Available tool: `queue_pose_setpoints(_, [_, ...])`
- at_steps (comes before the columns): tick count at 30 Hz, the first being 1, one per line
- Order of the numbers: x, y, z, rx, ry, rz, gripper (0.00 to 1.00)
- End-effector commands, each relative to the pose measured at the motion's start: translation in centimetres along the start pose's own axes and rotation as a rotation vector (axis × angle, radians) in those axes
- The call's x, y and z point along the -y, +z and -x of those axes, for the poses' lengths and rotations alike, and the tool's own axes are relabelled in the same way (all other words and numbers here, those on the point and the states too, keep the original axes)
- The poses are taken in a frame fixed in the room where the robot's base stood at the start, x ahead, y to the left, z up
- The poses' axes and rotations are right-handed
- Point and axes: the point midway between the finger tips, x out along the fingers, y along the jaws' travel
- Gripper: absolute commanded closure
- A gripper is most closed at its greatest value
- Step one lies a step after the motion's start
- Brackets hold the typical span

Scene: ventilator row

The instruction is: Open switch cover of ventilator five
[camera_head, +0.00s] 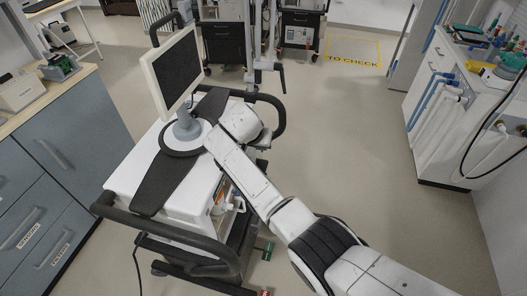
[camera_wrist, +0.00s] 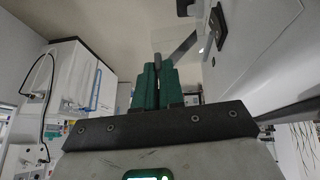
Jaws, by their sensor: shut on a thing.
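The ventilator (camera_head: 150,200) is a white cart-mounted unit with a tilted screen (camera_head: 178,72) and a dark top panel. My arm reaches to its right side in the head view, where my gripper is hidden. In the wrist view, my gripper (camera_wrist: 157,72) has green fingers shut on a small grey part of the switch cover (camera_wrist: 182,47). The cover is a thin grey flap standing out from the white ventilator side at the right. A black switch fitting (camera_wrist: 217,24) shows on that white side. No number on the ventilator can be read.
A blue-grey cabinet (camera_head: 60,160) stands close on the left. Dark carts (camera_head: 222,40) stand at the back. The floor (camera_head: 340,140) between the ventilator and the right cabinet is clear.

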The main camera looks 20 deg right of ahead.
Motion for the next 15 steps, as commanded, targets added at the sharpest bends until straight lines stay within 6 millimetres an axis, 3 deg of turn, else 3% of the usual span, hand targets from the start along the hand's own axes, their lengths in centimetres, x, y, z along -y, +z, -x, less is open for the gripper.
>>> queue_pose_setpoints(15, [0.90,-0.37,0.71,0.000,0.157,0.094,1.00])
